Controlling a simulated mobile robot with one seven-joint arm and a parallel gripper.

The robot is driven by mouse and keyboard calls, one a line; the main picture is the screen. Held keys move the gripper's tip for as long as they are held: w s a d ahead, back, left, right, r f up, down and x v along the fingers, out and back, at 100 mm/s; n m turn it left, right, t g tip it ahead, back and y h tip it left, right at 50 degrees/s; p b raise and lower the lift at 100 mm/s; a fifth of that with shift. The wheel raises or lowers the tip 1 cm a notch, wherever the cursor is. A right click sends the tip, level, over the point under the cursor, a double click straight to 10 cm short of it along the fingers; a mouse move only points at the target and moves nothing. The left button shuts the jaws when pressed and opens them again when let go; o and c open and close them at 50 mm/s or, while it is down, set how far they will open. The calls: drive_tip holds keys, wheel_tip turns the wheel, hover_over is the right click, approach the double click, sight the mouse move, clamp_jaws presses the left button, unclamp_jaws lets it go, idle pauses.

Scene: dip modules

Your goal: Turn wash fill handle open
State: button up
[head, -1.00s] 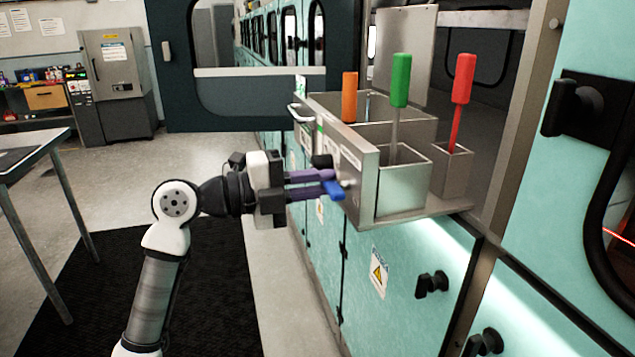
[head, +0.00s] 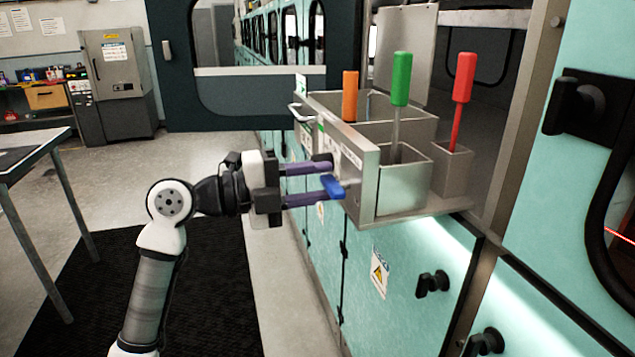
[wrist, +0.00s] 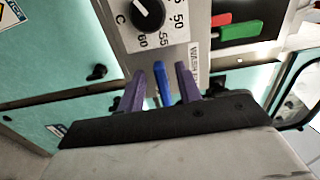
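The wash fill handle is a blue lever (head: 332,186) on the front panel of the metal dip module (head: 361,190). In the wrist view the lever (wrist: 163,84) lies between my two purple fingers, with a gap on each side. My gripper (head: 322,182) is open around the lever and holds nothing. In the head view the lower finger passes close to the lever and partly overlaps its near end. A label beginning "WASH" (wrist: 192,60) is beside the lever in the wrist view. The lever's pivot is hard to see.
A black temperature dial (wrist: 148,14) is close to the lever. Orange (head: 350,95), green (head: 401,80) and red (head: 464,78) handled tools stand in the module's bins. Teal cabinet doors (head: 385,290) lie below.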

drive_tip(key=b+v, duration=0.2)
drive_tip(key=v, duration=1.1)
drive_tip(key=shift+b, duration=0.4)
